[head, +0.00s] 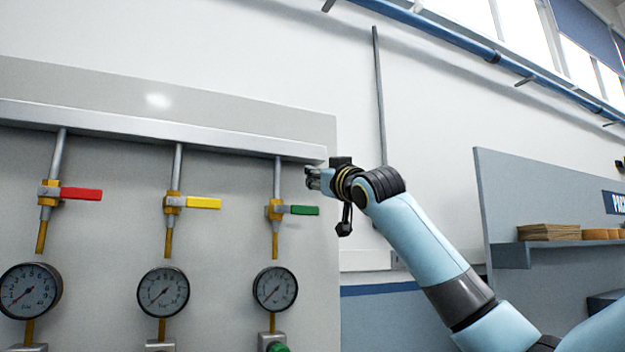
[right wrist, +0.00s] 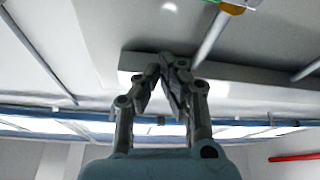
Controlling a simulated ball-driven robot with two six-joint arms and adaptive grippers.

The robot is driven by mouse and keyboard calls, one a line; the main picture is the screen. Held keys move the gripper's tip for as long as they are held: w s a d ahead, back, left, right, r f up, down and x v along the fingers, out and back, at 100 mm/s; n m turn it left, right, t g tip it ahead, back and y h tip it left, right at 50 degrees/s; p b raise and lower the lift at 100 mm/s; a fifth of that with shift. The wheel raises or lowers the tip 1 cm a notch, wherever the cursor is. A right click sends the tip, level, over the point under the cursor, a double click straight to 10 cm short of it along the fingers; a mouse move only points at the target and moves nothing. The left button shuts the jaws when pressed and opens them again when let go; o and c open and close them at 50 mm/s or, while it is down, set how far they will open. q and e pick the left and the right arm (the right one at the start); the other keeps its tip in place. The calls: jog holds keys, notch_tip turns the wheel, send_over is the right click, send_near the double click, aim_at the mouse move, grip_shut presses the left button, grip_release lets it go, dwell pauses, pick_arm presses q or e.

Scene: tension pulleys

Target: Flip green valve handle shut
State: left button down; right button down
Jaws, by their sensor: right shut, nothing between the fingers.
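The green valve handle (head: 304,210) sticks out level to the right from its brass valve body (head: 275,210) on the rightmost vertical pipe. My right gripper (head: 312,178) is shut and empty, just above the green handle in the picture, with a visible gap between them. In the right wrist view its closed fingertips (right wrist: 165,72) show against the grey rail, and the brass valve (right wrist: 232,8) with a sliver of green shows at the top edge, apart from the fingers. My left gripper is not in view.
A yellow handle (head: 204,203) and a red handle (head: 81,194) sit level on the pipes to the left. Round gauges (head: 274,288) hang below the valves. A metal rail (head: 150,127) runs above. A shelf with boxes (head: 549,232) stands at the right.

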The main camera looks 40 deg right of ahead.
jog(key=f+b+v, duration=0.1)
jog(key=b+v, duration=0.2)
jog(key=v, duration=0.5)
jog(key=shift+w, duration=0.2)
jog(key=shift+a, duration=0.15)
